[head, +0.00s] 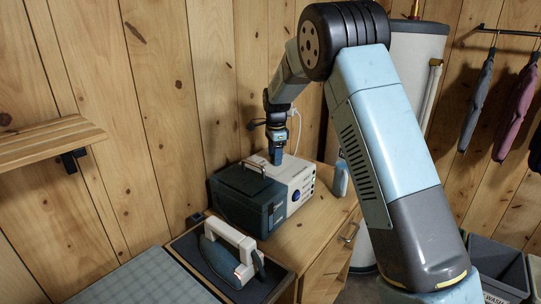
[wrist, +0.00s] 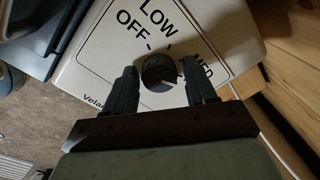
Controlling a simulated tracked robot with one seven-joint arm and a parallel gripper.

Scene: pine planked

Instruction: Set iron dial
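The iron station (head: 300,182) is a dark blue and white box on the wooden cabinet. Its black round dial (wrist: 158,73) sits on the white top panel in the wrist view, with OFF, LOW and MED printed around it. I cannot tell for sure which mark the dial points at. My gripper (head: 276,156) points down over the station's top. In the wrist view, the fingers of my gripper (wrist: 160,68) are open, one on each side of the dial, with visible gaps. In the head view the dial is hidden. The iron (head: 236,256) rests on a dark pad in front.
A grey gridded board (head: 135,283) lies at the front left. A blue bottle (head: 340,178) stands right of the station. A wooden shelf (head: 45,140) juts from the left wall. A white cord (head: 297,130) hangs behind my gripper. Grey bins (head: 497,265) stand at the right.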

